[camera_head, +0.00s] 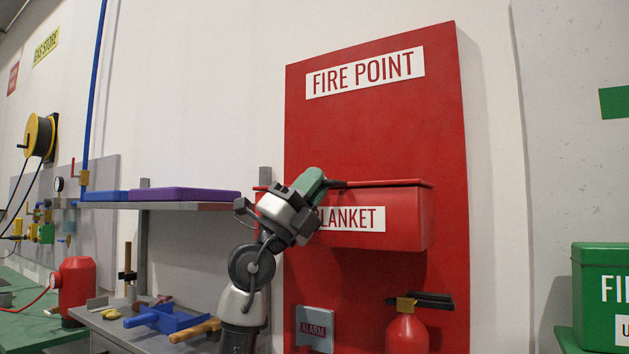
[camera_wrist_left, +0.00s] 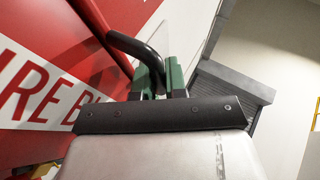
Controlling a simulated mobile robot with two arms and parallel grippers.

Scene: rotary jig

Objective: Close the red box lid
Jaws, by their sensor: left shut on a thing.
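The red box (camera_head: 405,220) with a white BLANKET label is mounted on a red FIRE POINT board. Its thin red lid (camera_head: 390,183) lies nearly level along the box top; I cannot tell whether a small gap is left under it. My left gripper (camera_head: 325,184) is at the left part of the box front, covering the start of the label. In the left wrist view the green-sided fingers (camera_wrist_left: 161,80) are shut on the dark curved lid handle (camera_wrist_left: 130,45). The lid's left end is partly hidden behind my gripper. My right gripper is not in view.
A shelf (camera_head: 215,206) with a purple case (camera_head: 185,194) is left of my arm. A workbench below holds a blue tool (camera_head: 165,318) and other items. A fire extinguisher (camera_head: 407,330) and an alarm box (camera_head: 315,328) are under the red box. A green box (camera_head: 600,290) stands far right.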

